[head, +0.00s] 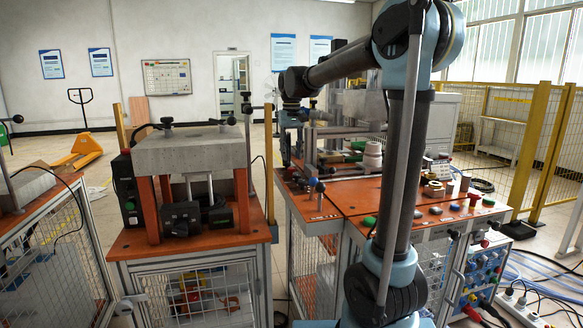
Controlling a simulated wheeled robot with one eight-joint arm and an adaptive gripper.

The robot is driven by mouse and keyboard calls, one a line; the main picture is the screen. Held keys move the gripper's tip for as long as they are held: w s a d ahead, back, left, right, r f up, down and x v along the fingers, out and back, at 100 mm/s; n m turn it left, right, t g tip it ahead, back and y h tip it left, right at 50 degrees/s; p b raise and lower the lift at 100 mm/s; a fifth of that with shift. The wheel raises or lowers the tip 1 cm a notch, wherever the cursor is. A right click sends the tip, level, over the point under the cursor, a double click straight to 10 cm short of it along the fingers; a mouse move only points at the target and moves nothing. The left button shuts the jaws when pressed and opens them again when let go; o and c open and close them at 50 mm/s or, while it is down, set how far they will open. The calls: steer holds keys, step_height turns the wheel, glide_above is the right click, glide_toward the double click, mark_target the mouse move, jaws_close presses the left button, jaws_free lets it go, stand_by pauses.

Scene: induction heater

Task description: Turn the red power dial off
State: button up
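Small red controls show at the right of the orange bench. A red knob (473,198) stands on the bench top near the right edge, and another small red part (484,243) is at the front right, by the control box. I cannot tell which of them is the power dial or how it is turned. My gripper (290,160) hangs pointing down at the left end of the bench, well to the left of these red controls. It is small and dark here, and its fingers are not clear enough to show their opening.
The orange bench (335,201) holds green, blue and red buttons and a white cylindrical part (372,158). A grey block on an orange stand (195,150) is left of my gripper. Yellow-framed fencing (540,140) is at right. Cables and hoses lie on the floor at right.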

mark_target(292, 168)
steer(key=shift+f, duration=2.55)
steer(key=c, duration=0.8)
